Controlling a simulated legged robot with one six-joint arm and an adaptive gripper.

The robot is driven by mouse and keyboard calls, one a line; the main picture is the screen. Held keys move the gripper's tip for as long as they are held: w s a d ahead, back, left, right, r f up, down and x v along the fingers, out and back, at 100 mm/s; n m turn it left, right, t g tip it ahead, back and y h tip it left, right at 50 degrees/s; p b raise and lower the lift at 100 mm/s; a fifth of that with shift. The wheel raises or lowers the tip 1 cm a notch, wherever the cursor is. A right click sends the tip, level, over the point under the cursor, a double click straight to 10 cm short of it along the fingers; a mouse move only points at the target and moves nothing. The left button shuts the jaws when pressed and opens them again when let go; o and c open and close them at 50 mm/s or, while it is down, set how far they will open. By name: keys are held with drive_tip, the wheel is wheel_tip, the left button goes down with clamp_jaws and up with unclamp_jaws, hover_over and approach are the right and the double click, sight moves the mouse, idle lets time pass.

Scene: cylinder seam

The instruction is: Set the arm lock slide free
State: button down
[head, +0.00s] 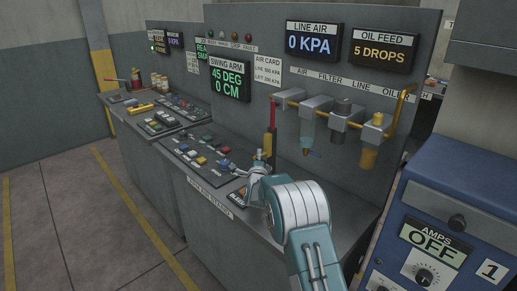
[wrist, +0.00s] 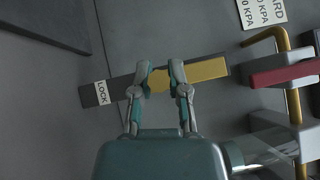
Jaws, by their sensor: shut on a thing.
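The arm lock slide shows in the wrist view as a long dark strip with a yellow bar (wrist: 208,70) along one end. A yellow knob (wrist: 158,81) sits near its middle, and a white LOCK label (wrist: 102,92) marks the dark end. My gripper (wrist: 159,68) has one finger on each side of the knob and is shut on it. In the head view my gripper (head: 260,164) is low against the panel, just under the yellow bar (head: 267,146), and covers the lower strip. The SWING ARM display (head: 230,82) reads 45 DEG and 0 CM.
A red handle (head: 272,114) hangs above the slide. The air line (head: 345,112), with its filter and oiler bowls, is close on the right. Control consoles (head: 205,150) run along the left. A blue AMPS cabinet (head: 430,225) stands at front right. The floor at left is clear.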

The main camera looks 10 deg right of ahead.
drive_tip(key=shift+f, duration=0.45)
drive_tip(key=c, duration=0.6)
unclamp_jaws()
drive_tip(key=shift+f, duration=0.1)
drive_tip(key=v, duration=1.2)
drive_tip(key=shift+a, duration=0.1)
